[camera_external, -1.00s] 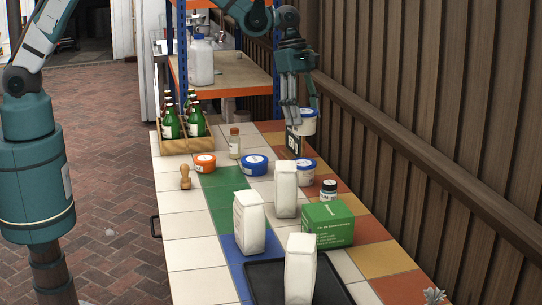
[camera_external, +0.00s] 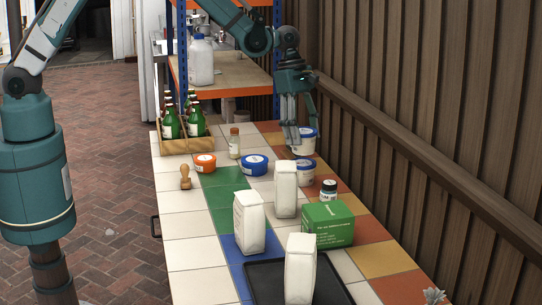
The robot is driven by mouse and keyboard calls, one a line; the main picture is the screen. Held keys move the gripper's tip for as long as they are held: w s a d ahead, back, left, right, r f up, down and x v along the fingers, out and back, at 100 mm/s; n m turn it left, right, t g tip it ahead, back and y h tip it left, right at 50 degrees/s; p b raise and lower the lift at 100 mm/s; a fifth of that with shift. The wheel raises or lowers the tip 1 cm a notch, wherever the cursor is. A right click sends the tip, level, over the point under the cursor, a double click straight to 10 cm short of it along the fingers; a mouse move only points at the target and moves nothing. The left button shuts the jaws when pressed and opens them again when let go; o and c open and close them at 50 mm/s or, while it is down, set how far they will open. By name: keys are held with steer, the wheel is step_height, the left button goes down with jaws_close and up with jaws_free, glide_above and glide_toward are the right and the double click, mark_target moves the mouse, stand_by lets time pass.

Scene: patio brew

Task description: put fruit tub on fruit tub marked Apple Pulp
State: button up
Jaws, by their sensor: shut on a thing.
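A white fruit tub with a blue lid (camera_external: 306,146) is held in my gripper (camera_external: 298,146), which is shut on it with the fingers pointing down. Directly below it stands another white tub (camera_external: 305,175) on the tiled table. The held tub appears upright and very close above or touching the lower one; I cannot tell which. The lettering on both tubs is too small to read. A low tub with a blue lid (camera_external: 254,166) and a tub with an orange lid (camera_external: 204,164) stand to the left.
Several white bags (camera_external: 286,190), a green box (camera_external: 328,224) and a small dark-lidded jar (camera_external: 328,190) stand in front. A bottle crate (camera_external: 186,146), small bottle (camera_external: 234,145) and wooden stamp (camera_external: 185,178) are left. A wooden fence rail (camera_external: 390,145) runs close on the right.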

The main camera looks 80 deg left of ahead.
mark_target(304, 143)
steer(key=shift+f, duration=1.6)
steer(key=shift+f, duration=0.15)
steer(key=o, duration=1)
steer(key=v, duration=1.2)
steer(key=shift+a, duration=0.1)
